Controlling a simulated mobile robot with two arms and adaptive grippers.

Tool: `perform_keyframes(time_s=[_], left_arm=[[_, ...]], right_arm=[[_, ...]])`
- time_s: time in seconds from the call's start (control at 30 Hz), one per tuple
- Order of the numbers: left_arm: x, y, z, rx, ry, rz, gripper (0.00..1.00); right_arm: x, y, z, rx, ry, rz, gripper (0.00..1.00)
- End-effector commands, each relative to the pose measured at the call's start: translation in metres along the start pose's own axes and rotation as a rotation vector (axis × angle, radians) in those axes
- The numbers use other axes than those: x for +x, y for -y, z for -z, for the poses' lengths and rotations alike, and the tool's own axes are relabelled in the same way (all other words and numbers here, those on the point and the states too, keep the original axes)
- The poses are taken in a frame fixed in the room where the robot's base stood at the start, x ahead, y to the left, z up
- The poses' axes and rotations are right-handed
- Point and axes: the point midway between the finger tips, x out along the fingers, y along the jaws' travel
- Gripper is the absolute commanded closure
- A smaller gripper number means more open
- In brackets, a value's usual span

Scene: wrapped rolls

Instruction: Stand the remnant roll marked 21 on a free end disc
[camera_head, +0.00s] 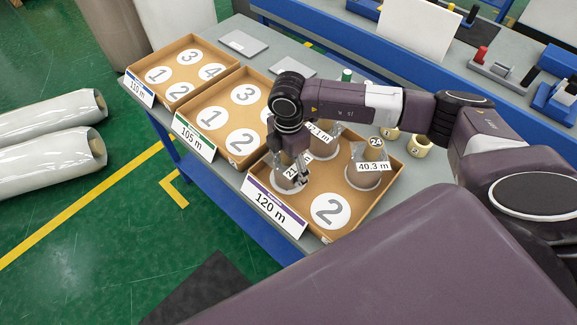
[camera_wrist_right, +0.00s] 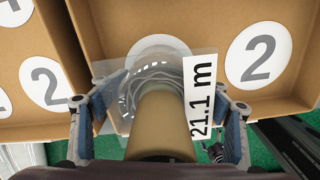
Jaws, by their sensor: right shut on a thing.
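My right gripper (camera_head: 288,172) is shut on a tan roll core with clear wrap (camera_wrist_right: 160,125). Its tag reads 21.1 m (camera_wrist_right: 201,100) in the right wrist view. The held roll is in the front-left corner of the 120 m tray (camera_head: 336,240), over a white end disc (camera_wrist_right: 160,46). I cannot tell whether it touches the disc. End disc 2 (camera_head: 331,210) in that tray is bare; it also shows in the right wrist view (camera_wrist_right: 258,62). A roll tagged 40.3 m (camera_head: 372,166) and another with a partly hidden tag (camera_head: 321,133) stand in the same tray.
The 105 m tray (camera_head: 222,151) and the 110 m tray (camera_head: 166,103) show bare numbered discs to the left. Loose cores (camera_head: 419,146) stand behind the 120 m tray. Large wrapped rolls (camera_head: 45,162) lie on the floor at left. My right arm covers part of the bench.

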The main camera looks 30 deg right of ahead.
Motion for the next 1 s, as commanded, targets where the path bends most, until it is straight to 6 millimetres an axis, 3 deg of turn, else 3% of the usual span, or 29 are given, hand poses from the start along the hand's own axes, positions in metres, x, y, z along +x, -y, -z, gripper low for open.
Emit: perform_keyframes(time_s=[0.03, 0.07, 0.23, 0.63, 1.0], left_arm=[[0.001, 0.000, 0.000, 0.000, 0.000, 0.000, 0.08], [0.000, 0.000, 0.000, 0.000, 0.000, 0.000, 0.08], [0.000, 0.000, 0.000, 0.000, 0.000, 0.000, 0.08], [0.000, 0.001, -0.001, -0.001, 0.001, 0.001, 0.08], [0.000, 0.000, 0.000, -0.001, 0.000, 0.000, 0.08]], right_arm=[[0.001, 0.000, 0.000, 0.000, 0.000, -0.001, 0.61], [0.000, 0.000, 0.000, 0.000, 0.000, -0.001, 0.29], [0.000, 0.000, 0.000, 0.000, 0.000, -0.001, 0.10], [-0.008, -0.001, 0.000, 0.000, 0.000, -0.002, 0.09], [-0.081, -0.001, 0.000, -0.001, 0.000, -0.004, 0.09]])
